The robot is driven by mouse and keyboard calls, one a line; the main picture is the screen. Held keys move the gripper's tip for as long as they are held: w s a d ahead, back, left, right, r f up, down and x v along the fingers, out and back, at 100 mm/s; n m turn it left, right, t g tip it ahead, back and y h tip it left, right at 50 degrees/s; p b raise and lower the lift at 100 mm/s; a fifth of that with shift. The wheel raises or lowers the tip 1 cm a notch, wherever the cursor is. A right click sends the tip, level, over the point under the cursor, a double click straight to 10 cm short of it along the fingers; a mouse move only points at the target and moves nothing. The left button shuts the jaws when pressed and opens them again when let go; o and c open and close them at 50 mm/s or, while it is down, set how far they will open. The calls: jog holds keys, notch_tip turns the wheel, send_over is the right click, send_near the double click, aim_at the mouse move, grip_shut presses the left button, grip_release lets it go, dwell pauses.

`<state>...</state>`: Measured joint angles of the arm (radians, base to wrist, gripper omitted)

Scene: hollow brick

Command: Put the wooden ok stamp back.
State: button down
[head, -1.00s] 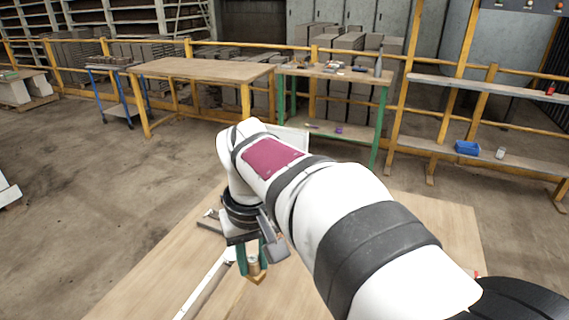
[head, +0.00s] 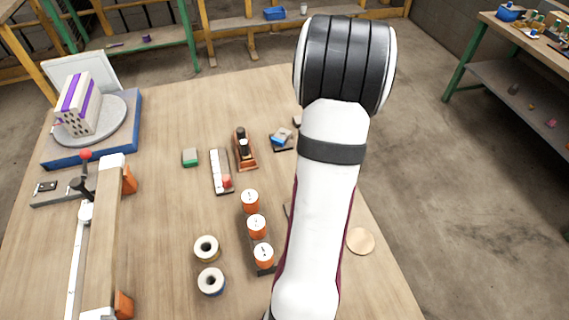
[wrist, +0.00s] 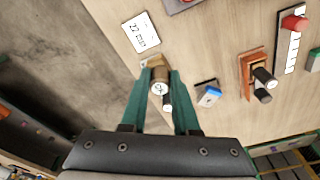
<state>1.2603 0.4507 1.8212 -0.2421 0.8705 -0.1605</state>
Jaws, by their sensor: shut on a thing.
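The wooden ok stamp (wrist: 158,88) is between the green fingers of my gripper (wrist: 159,101) in the wrist view. My gripper is shut on it. Its round top bears a small white label with dark lettering, and a pale wooden part shows beyond it. I cannot tell whether the stamp touches the table. In the head view my arm hides the gripper and stamp.
A blue-topped item (wrist: 209,94) sits between the gripper and stand, also in the head view (head: 282,139). A white printed card (wrist: 141,34) lies beyond the stamp. The table edge is close in the wrist view.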

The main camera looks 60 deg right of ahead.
jog(key=shift+s+d+f+m, duration=0.4)
jog(key=shift+s+f, duration=0.05)
jog(key=shift+f, duration=0.25)
jog(key=w+f, duration=0.2)
jog(key=w, duration=0.1)
jog(key=w+f, duration=0.2)
jog(key=w, duration=0.2)
jog(key=w+f, duration=0.2)
jog(key=w, duration=0.1)
jog(key=shift+w+d+f, duration=0.1)
jog(key=shift+w+d, duration=0.05)
jog(key=shift+d, duration=0.1)
notch_tip(320, 180, down, 4)
jog(key=shift+w+f, duration=0.1)
jog(key=shift+w, duration=0.05)
jog(key=c, duration=0.7)
grip_release()
jog(key=shift+o, duration=0.2)
